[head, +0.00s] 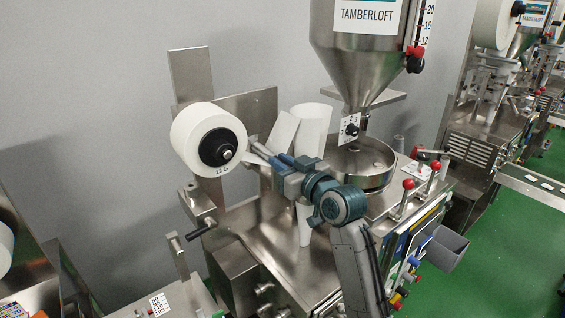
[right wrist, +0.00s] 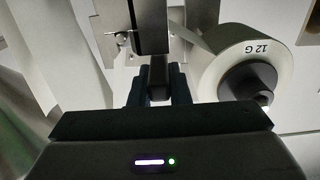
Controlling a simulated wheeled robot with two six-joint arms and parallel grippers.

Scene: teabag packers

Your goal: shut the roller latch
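My right gripper (head: 272,161) reaches in from the lower right to the upper part of the machine, just right of the paper roll (head: 190,140) marked 12 G. In the right wrist view its two dark fingers (right wrist: 159,88) stand close on both sides of a dark grey bar end, which looks like the roller latch's handle (right wrist: 159,68). The fingers seem shut on it. A metal bar (right wrist: 150,25) runs up behind the handle. In the head view the gripper largely hides the latch. My left gripper is not in view.
The paper roll (right wrist: 252,75) is close to the right of the fingers in the wrist view. A white paper tube (head: 310,125) stands behind my right gripper. The steel hopper (head: 365,60) and round bowl (head: 360,165) are to the right. Red-knobbed levers (head: 407,186) stand at the front right.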

